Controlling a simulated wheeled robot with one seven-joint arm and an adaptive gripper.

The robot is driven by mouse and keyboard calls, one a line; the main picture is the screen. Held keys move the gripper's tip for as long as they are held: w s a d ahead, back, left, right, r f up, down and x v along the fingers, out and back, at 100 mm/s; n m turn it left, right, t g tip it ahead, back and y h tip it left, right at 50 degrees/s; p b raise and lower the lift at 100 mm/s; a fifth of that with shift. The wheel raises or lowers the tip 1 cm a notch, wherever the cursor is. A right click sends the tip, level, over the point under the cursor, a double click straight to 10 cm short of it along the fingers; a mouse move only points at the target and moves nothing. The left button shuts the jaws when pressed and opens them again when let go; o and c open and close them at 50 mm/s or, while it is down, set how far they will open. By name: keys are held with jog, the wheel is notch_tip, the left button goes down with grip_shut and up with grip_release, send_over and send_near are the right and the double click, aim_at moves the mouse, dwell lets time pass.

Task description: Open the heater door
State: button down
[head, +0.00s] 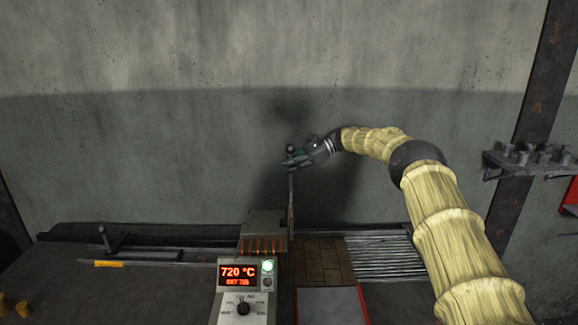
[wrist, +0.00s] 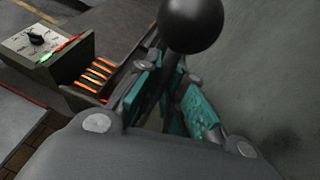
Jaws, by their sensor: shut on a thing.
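The heater (head: 262,222) is a grey block on the bench with glowing orange bars (head: 263,246) low on its front. The bars also show in the wrist view (wrist: 97,76). A thin upright plate with a rod (head: 291,205), seemingly the heater door and its handle, stands at the heater's right side. The rod ends in a black ball knob (head: 290,148), large in the wrist view (wrist: 191,22). My gripper (head: 296,160) reaches in from the right and its teal pads (wrist: 168,95) are shut on the handle just below the knob. The gripped part is mostly hidden by the fingers.
A control box (head: 243,290) reading 720 °C stands in front of the heater. A brick strip (head: 322,262) and metal rollers (head: 385,256) lie to the right. A lever (head: 104,240) and a yellow bar (head: 108,263) are on the left. The wall behind is bare; a shelf (head: 525,162) hangs at right.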

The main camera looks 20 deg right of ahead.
jog(key=c, duration=1.5)
grip_release()
jog(key=shift+d+f, duration=0.1)
jog(key=v, duration=0.7)
jog(key=shift+d, duration=0.3)
